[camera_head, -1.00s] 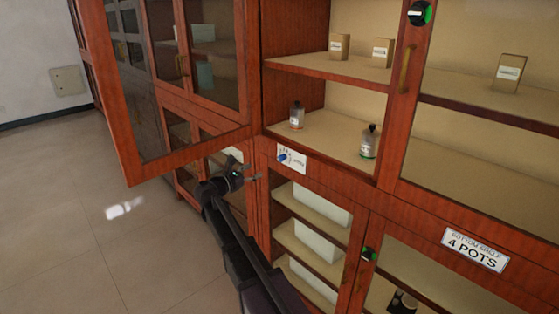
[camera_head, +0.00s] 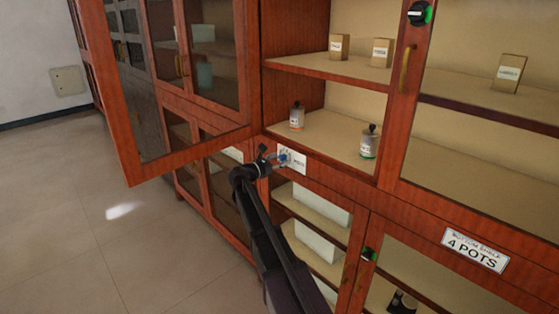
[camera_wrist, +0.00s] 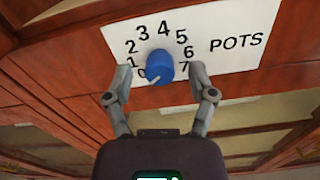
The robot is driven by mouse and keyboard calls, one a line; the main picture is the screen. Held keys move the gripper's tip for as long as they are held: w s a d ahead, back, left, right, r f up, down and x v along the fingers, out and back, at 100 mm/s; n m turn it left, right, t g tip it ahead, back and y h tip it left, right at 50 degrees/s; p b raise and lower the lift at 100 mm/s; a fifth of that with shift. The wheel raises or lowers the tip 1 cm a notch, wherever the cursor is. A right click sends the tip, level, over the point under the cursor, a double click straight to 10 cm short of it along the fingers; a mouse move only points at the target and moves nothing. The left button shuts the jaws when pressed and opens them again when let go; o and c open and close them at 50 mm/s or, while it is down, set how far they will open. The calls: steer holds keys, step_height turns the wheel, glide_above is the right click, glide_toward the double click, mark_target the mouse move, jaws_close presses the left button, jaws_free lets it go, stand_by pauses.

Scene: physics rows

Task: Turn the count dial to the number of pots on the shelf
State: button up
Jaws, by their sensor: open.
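The count dial is a blue knob (camera_wrist: 159,66) on a white plate (camera_wrist: 236,22) marked 0 to 7 and POTS. Its white mark is at the knob's lower left, on the side of the 0. In the head view the plate (camera_head: 299,165) is on the cabinet front, partly hidden by my gripper (camera_head: 277,158). My gripper (camera_wrist: 158,72) is open, with one finger either side of the knob; contact is unclear. Two capped jars, left (camera_head: 297,119) and right (camera_head: 369,143), stand on the shelf (camera_head: 333,130) above the plate.
An open glass door (camera_head: 118,110) stands left of my arm. Boxes (camera_head: 382,53) sit on the upper shelf. A sign (camera_head: 475,249) reads BOTTOM SHELF 4 POTS. Another dial (camera_head: 419,13) is at the top, and one (camera_head: 369,254) is lower down. The floor (camera_head: 60,220) is clear at left.

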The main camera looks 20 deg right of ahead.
steer(key=shift+w+d, duration=0.1)
steer(key=shift+d, duration=0.2)
jaws_close()
stand_by(0.5)
steer(key=m, duration=1.4)
stand_by(0.4)
